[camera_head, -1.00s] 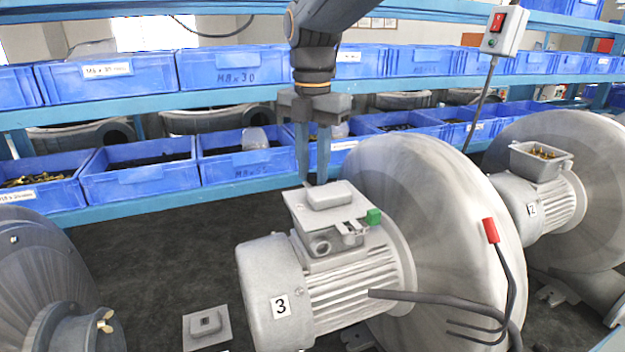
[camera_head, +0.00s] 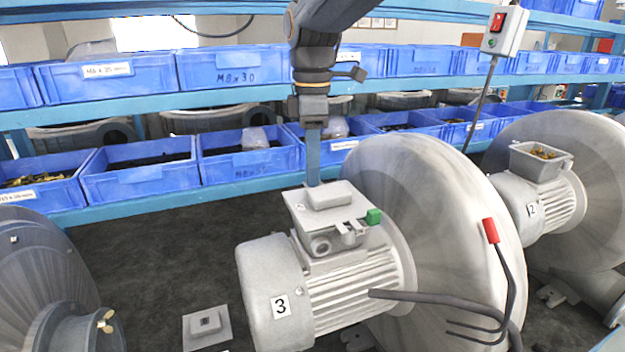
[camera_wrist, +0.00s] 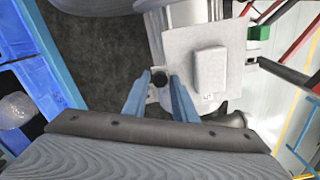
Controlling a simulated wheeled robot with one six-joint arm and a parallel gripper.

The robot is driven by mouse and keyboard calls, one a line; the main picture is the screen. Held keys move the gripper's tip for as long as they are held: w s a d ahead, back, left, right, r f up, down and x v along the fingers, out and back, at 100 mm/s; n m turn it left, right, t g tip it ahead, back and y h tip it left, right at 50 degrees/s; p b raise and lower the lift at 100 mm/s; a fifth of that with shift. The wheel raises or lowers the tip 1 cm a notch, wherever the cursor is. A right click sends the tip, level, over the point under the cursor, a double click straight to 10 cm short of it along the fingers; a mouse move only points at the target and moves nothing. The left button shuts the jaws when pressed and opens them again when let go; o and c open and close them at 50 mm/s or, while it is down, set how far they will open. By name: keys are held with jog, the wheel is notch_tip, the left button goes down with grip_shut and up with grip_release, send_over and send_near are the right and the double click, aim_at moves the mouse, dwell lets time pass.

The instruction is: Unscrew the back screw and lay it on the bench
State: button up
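The motor marked 3 (camera_head: 280,306) carries a grey terminal box with a flat lid plate (camera_head: 352,215). My gripper (camera_head: 313,182) points straight down at the back corner of this plate; its fingers overlap into one strip in the head view. In the wrist view my gripper (camera_wrist: 159,75) has its two blue fingers apart, with a dark round screw head (camera_wrist: 159,79) between their tips at the edge of the lid plate (camera_wrist: 190,45). Whether the fingers press on the head cannot be told. The fingers hide the back screw in the head view.
A green block (camera_head: 373,217) sits at the lid's right side. The large blower housing (camera_head: 440,200) stands close on the right. Dark bench (camera_head: 150,250) is free left of the motor; blue bins (camera_head: 140,178) line the back.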

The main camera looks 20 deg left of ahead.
jog(key=m, duration=0.7)
jog(key=shift+m, duration=0.3)
jog(key=m, duration=0.6)
jog(key=shift+m, duration=0.3)
grip_shut()
jog(key=n, duration=2.5)
